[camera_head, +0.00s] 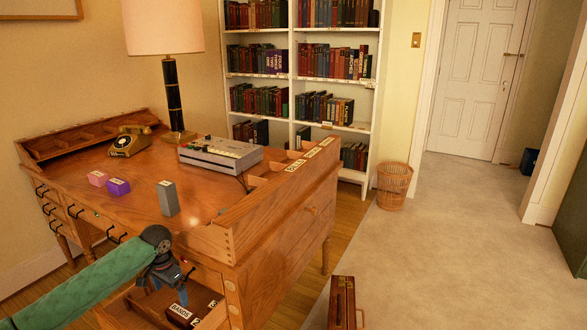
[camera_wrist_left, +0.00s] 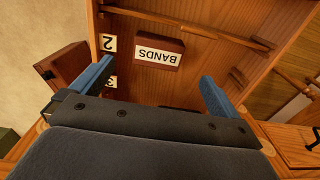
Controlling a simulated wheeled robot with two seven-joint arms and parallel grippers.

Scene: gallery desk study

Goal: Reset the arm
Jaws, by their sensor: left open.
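My left gripper (camera_head: 172,274) reaches in from the lower left on a green-sleeved arm, over an open drawer (camera_head: 138,308) at the near side of the wooden desk (camera_head: 120,188). In the left wrist view the two blue fingers (camera_wrist_left: 152,88) are spread wide with nothing between them. Past the fingers, a small box labelled BANDS (camera_wrist_left: 159,53) lies in the drawer, and the head view shows this box (camera_head: 179,314) below the gripper. I cannot tell the exact gap between fingers and box. My right gripper is not in view.
A wicker basket (camera_head: 394,186) and a wooden case (camera_head: 342,303) stand on the floor.

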